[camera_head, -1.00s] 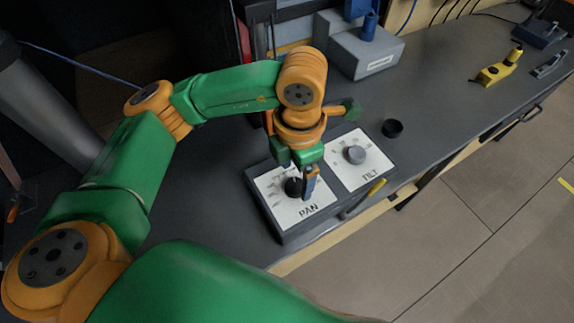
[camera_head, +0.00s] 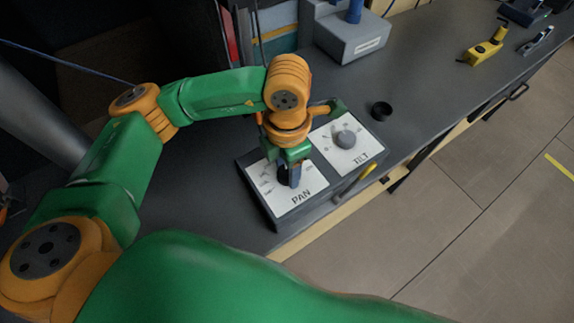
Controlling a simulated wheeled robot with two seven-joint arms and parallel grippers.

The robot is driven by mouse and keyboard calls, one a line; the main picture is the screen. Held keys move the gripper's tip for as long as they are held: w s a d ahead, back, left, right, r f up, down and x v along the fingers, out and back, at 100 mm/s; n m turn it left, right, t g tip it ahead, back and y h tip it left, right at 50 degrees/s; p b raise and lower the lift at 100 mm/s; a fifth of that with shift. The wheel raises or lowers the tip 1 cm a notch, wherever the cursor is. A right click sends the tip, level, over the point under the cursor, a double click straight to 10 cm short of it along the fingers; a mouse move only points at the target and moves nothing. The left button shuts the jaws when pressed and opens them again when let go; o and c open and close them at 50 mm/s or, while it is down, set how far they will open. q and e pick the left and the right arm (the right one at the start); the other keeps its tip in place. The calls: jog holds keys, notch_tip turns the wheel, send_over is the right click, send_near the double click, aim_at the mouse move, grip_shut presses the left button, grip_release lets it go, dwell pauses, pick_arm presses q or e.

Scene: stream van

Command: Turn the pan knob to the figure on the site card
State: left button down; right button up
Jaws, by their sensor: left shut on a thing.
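The control box (camera_head: 277,218) sits on the dark bench near its front edge. Its white left plate (camera_head: 301,197) is marked PAN, and the right plate carries a grey TILT knob (camera_head: 344,139). My left gripper (camera_head: 289,178) points down over the PAN plate and is shut on the dark pan knob (camera_head: 283,174). The fingers hide much of the knob and part of its scale, so its pointer cannot be read. No site card can be made out. My right gripper is not in view.
A grey block with a blue post (camera_head: 350,40) and a yellow tool (camera_head: 483,50) lie farther back.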

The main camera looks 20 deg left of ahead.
aim_at(286, 172)
pick_arm(q)
jog(key=m+b, duration=0.1)
jog(key=b, duration=0.1)
jog(key=m+b, duration=0.4)
jog(key=shift+f, duration=0.3)
jog(key=shift+r+m+b, duration=0.15)
jog(key=shift+m+b, duration=0.95)
jog(key=shift+b, duration=0.05)
jog(key=shift+r+m+b, duration=0.15)
jog(key=shift+m+b, duration=0.45)
jog(key=shift+m, duration=0.5)
jog(key=shift+c, duration=1.4)
grip_release()
jog(key=shift+r, duration=0.15)
notch_tip(286, 172, up, 7)
jog(key=shift+p, duration=0.7)
